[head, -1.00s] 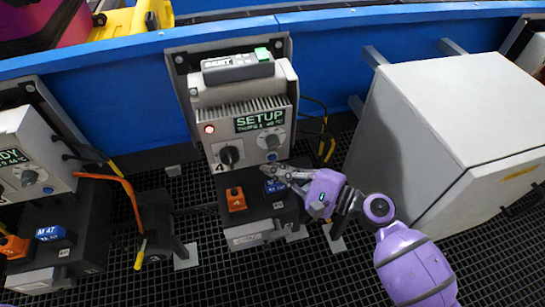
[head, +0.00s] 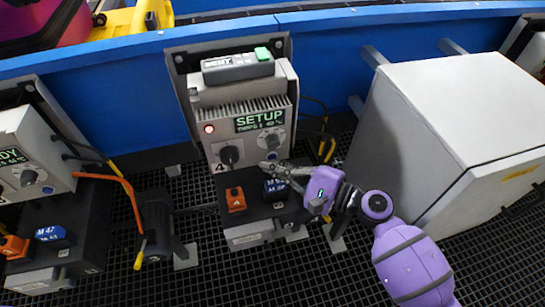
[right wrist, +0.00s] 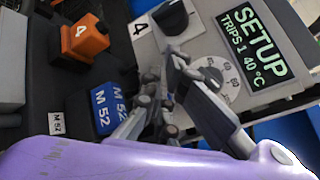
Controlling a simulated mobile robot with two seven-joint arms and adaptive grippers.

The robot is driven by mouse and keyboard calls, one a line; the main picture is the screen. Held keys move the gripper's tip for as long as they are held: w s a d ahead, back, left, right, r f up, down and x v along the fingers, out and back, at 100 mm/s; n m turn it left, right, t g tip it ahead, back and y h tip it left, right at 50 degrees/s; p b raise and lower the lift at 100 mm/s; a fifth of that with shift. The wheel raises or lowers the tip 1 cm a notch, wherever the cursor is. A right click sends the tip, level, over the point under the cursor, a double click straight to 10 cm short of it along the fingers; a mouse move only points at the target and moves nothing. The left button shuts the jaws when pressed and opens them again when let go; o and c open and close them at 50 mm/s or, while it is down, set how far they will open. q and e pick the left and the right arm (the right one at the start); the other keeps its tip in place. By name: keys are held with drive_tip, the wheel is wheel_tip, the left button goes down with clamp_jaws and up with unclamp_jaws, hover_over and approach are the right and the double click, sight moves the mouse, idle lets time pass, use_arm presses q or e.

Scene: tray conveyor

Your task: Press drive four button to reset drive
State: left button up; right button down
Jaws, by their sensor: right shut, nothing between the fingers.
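Drive four (head: 203,118) is a grey box with a "4" on its face, below the blue wall. Its display (head: 260,119) reads SETUP, TRIPS 1, 40 °C, and a red light (head: 209,128) glows on its left. Below are a black knob (head: 229,155) and a round grey dial (head: 271,141), which also shows in the right wrist view (right wrist: 208,76). My right gripper (head: 264,168) is shut and empty, its fingertips just below the dial; contact cannot be told. It partly covers the dial in the right wrist view. My left gripper is out of view.
Below the face sit an orange block (head: 236,199) marked 4 and a blue M 52 block (head: 274,189), partly behind my gripper. A large grey cabinet (head: 450,105) stands to the right. Another drive (head: 40,160) with cables stands at left. The floor is black grating.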

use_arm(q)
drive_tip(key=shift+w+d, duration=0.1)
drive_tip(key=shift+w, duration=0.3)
use_arm(e)
drive_tip(key=shift+w+a, duration=0.1)
drive_tip(key=shift+w, duration=0.3)
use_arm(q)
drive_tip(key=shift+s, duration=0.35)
use_arm(e)
drive_tip(key=shift+s, duration=0.25)
drive_tip(key=shift+s+d, duration=0.25)
drive_tip(key=shift+s, duration=0.3)
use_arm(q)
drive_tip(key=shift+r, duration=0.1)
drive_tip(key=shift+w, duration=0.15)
